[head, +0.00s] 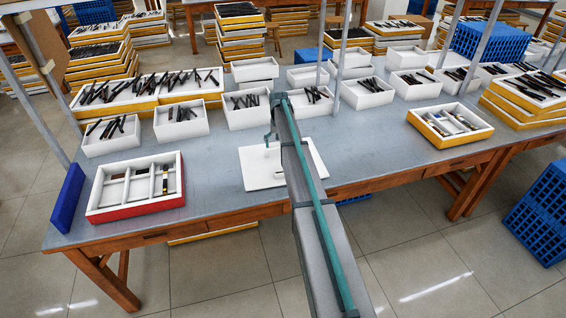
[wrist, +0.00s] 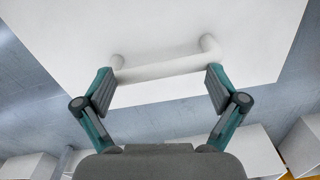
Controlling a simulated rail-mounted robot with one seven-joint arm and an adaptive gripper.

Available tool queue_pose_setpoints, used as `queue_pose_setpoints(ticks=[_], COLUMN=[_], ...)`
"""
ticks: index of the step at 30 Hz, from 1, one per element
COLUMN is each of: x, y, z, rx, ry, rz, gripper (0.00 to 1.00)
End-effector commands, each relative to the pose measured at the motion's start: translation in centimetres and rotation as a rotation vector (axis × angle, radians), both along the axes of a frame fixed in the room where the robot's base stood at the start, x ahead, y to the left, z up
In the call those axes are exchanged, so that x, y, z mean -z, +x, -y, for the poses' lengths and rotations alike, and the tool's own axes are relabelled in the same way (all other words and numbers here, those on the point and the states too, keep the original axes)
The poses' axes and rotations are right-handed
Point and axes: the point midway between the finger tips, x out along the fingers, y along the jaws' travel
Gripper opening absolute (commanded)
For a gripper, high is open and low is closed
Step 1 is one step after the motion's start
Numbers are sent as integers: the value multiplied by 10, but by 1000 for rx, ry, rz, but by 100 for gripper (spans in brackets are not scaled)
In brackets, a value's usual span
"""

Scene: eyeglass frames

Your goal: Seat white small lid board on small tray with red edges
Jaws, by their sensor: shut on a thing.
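The white small lid board (head: 256,178) is a flat plate at the middle of the table, partly hidden behind my arm. Its bar handle (wrist: 160,68) shows in the wrist view, with a finger at each end. My gripper (wrist: 159,88) is shut on this handle; in the head view it (head: 268,143) is small and partly hidden. I cannot tell whether the board touches the table or is just above it. The small tray with red edges (head: 136,211) stands at the table's left front, to the left of the board. It is uncovered, with several compartments holding small items.
White bins (head: 248,118) of dark frames line the back of the table (head: 215,165). A blue panel (head: 68,198) stands left of the red-edged tray. A yellow-edged tray (head: 450,139) sits to the right. The tabletop between tray and board is clear.

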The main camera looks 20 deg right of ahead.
Motion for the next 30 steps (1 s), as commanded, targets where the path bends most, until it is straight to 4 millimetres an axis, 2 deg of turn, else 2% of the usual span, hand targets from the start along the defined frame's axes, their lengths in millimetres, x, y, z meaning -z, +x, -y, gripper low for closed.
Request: queue_pose_setpoints(ticks=[1, 2, 4, 18, 30], x=[5, 3, 0, -27, -31], y=[-5, -5, -5, -1, -1], z=[-1, -1, -1, 0, 0], rx=[-1, -1, -1, 0, 0], ry=[3, 3, 3, 1, 1], rz=[-13, -13, -13, -5, -3], gripper=[24, 18, 0, 0, 0])
